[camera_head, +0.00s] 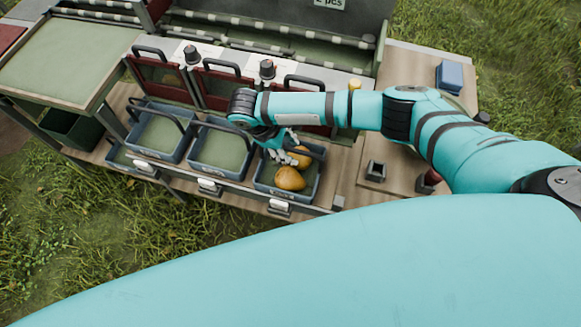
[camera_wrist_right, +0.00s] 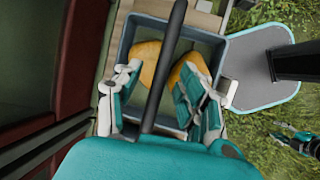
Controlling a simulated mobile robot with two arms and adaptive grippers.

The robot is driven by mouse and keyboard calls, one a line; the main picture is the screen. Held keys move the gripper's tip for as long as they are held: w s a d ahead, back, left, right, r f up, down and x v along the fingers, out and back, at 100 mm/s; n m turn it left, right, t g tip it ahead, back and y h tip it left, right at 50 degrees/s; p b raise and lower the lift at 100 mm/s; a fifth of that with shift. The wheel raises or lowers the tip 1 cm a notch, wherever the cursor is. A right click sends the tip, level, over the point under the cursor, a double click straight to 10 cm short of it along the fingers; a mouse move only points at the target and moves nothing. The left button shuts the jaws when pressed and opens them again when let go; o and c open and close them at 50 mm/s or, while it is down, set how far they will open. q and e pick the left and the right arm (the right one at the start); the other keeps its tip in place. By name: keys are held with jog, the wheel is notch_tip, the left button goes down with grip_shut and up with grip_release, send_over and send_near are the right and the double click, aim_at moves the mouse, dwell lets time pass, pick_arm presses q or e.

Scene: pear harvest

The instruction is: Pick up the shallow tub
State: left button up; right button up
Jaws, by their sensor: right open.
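A shallow blue-grey tub (camera_head: 306,192) stands at the right end of the row on the bench, with two yellow-orange pears in it. One pear (camera_head: 290,178) shows plainly; the other is partly behind my right gripper. My right gripper (camera_head: 284,152) is open over this tub. In the right wrist view the tub's rim (camera_wrist_right: 224,50) surrounds the pears (camera_wrist_right: 146,62). A dark handle bar (camera_wrist_right: 166,62) runs between the spread fingers, apart from both.
Two similar tubs without pears, a middle one (camera_head: 221,172) and a left one (camera_head: 133,155), stand beside it. Dark red panels (camera_head: 222,90) rise behind. A blue stack (camera_head: 449,76) and a small dark holder (camera_head: 375,171) are on the wooden top at right.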

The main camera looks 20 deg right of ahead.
grip_shut()
dwell(0.3)
dwell(0.3)
